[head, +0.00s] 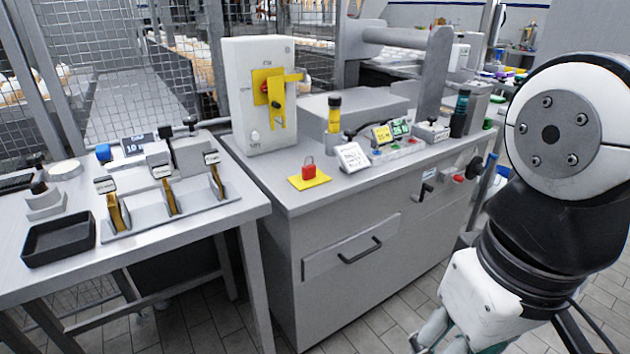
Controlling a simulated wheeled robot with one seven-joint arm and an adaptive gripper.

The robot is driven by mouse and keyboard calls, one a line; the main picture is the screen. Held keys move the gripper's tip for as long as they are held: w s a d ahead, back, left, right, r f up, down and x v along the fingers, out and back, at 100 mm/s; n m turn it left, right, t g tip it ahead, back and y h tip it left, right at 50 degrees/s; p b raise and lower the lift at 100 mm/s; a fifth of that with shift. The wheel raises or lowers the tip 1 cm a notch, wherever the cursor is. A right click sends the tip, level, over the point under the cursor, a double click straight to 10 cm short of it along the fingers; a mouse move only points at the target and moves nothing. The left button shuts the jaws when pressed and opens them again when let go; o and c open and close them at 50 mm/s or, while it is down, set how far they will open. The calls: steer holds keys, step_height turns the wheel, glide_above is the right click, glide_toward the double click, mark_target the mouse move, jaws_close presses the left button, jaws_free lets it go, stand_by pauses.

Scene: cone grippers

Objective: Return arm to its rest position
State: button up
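My arm fills the right side of the head view, with its large white joint at the upper right and the white wrist housing lower down. My gripper (440,338) is only partly in view at the bottom edge, below the wrist. Its fingers are cut off by the picture edge, so I cannot see whether they are open or shut or hold anything. The arm hangs in front of the right part of the grey cabinet (345,285), over the tiled floor (375,335).
The left table (190,238) holds a black tray (58,240) and a rack (168,208). A mesh fence (125,65) stands behind.

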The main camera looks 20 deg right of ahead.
stand_by(0.3)
step_height(320, 180, up, 23)
steer(key=t+p, duration=0.3)
steer(key=p, duration=1.8)
steer(key=shift+t, duration=0.3)
steer(key=shift+w, duration=0.1)
